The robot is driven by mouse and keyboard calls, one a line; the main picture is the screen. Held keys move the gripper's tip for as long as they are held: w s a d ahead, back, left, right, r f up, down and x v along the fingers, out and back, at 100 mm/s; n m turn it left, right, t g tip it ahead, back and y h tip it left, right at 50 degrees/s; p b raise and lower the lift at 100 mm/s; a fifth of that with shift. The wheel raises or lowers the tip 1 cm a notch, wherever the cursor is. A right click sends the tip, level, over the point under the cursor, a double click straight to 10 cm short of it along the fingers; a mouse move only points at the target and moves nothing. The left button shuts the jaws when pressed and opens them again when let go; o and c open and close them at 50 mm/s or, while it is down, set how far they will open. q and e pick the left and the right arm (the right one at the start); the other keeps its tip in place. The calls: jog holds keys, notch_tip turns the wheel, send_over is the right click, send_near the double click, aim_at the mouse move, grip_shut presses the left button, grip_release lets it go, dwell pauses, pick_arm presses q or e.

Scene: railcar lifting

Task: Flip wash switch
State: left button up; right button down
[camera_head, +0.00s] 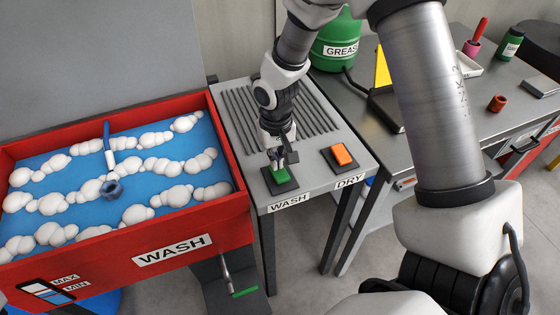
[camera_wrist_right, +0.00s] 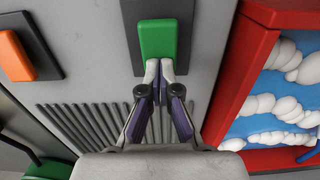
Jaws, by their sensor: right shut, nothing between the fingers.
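The green wash switch (camera_head: 281,176) sits on a dark plate on the grey stand, above the WASH label (camera_head: 288,202). It also shows in the right wrist view (camera_wrist_right: 158,38). My right gripper (camera_head: 277,160) is shut and empty, with its fingertips (camera_wrist_right: 160,68) at the near edge of the green switch in the wrist view. I cannot tell whether they touch it. The gripper hides part of the switch in the head view. My left gripper is not in view.
An orange switch (camera_head: 341,154) sits beside it above the DRY label (camera_head: 350,181). The red wash tub (camera_head: 190,222) with blue water, foam and a dark nut stands to the left. A green GREASE drum (camera_head: 336,45) and a metal workbench (camera_head: 440,130) stand to the right.

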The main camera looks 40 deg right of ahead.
jog(key=shift+r+p, duration=3.3)
jog(key=shift+r, duration=0.3)
jog(key=shift+f, duration=0.1)
